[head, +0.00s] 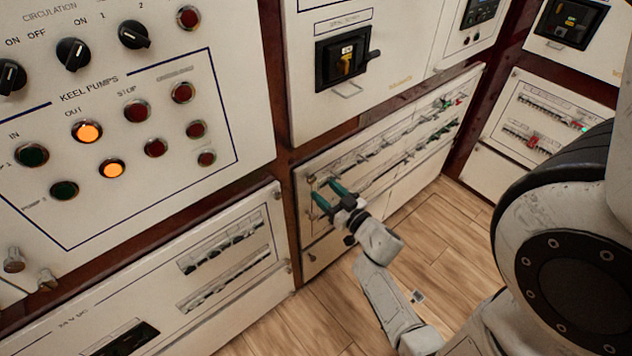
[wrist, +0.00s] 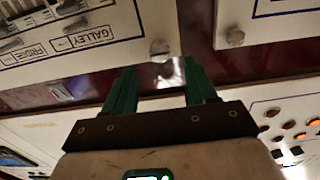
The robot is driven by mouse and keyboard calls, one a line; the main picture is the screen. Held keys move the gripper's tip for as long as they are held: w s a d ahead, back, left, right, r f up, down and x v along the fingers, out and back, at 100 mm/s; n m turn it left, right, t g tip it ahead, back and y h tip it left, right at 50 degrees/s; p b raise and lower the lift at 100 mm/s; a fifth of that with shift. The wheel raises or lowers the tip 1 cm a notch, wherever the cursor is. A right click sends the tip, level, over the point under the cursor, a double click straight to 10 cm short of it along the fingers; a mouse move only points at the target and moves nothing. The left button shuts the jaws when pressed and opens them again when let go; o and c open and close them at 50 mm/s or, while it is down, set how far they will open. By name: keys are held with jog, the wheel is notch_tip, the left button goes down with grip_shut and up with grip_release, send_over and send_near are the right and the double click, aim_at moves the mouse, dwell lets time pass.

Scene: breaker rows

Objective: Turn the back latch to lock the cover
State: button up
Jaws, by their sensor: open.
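My gripper (head: 326,190) is open, its two green fingers reaching toward the left end of the middle lower breaker panel (head: 325,237). In the wrist view, the gap between the fingertips (wrist: 160,68) is empty. A round metal latch knob (wrist: 160,48) at the corner of a cream breaker cover (wrist: 110,30) lies just beyond that gap. I cannot tell whether the fingers touch it. A second round knob (wrist: 235,37) sits on the neighbouring panel, across a dark red strip. I cannot tell from the labels which knob is the back latch, nor how it is turned.
The keel pumps panel (head: 120,140), with lit orange buttons, is at upper left. A panel with a black switch (head: 345,58) is above my gripper. Another breaker panel (head: 225,262) is at lower left.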

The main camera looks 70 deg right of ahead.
aim_at(313, 180)
jog(key=shift+x, duration=2.45)
jog(key=shift+c, duration=0.5)
jog(key=c, duration=1)
jog(key=shift+o, duration=0.2)
